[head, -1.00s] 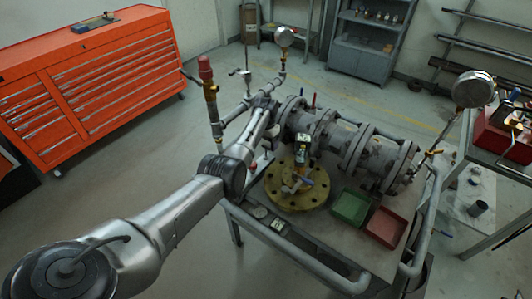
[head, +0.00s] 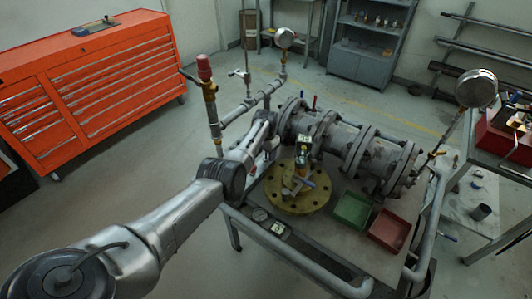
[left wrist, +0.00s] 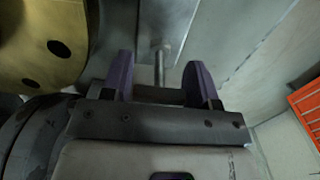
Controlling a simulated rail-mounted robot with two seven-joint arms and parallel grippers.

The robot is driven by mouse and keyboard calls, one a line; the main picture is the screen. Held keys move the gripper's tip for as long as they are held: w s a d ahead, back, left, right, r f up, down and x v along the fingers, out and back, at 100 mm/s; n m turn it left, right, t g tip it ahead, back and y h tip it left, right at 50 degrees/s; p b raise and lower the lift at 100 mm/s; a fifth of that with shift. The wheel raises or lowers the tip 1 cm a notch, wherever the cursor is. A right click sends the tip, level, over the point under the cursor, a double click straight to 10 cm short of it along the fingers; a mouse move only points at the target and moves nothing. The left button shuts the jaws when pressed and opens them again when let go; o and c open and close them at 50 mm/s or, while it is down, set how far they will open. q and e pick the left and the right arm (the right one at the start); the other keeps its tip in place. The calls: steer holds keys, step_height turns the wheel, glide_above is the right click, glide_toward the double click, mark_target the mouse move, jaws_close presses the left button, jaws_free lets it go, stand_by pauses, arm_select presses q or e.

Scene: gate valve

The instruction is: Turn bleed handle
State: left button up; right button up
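In the head view my left arm reaches to the valve assembly (head: 345,140), a grey flanged pipe body on a bench. My left gripper's tips are hard to make out there. In the left wrist view my left gripper (left wrist: 160,80) has two purple fingers standing apart. A thin metal rod (left wrist: 160,62) shows between and beyond them; I cannot tell whether anything touches it. Small red and blue handles show on top of the valve. A small lever-like piece (head: 299,184) lies over the yellow flange (head: 284,205). I cannot tell which is the bleed handle. My right gripper is out of view.
A green tray (head: 352,209) and a red tray (head: 389,230) sit on the bench at the front right. Upright pipes with a red cap (head: 204,67) and a round gauge (head: 285,38) stand behind my arm. Another large gauge (head: 476,88) rises at the right.

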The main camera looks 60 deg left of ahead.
arm_select(q)
steer(key=c, duration=0.5)
steer(key=shift+c, duration=0.2)
steer(key=n+p, duration=0.1)
steer(key=n, duration=0.2)
steer(key=shift+r, duration=0.1)
steer(key=n, duration=0.2)
steer(key=shift+n, duration=0.4)
steer(key=n, duration=0.6)
steer(key=shift+p, duration=0.3)
steer(key=shift+n, duration=2.4)
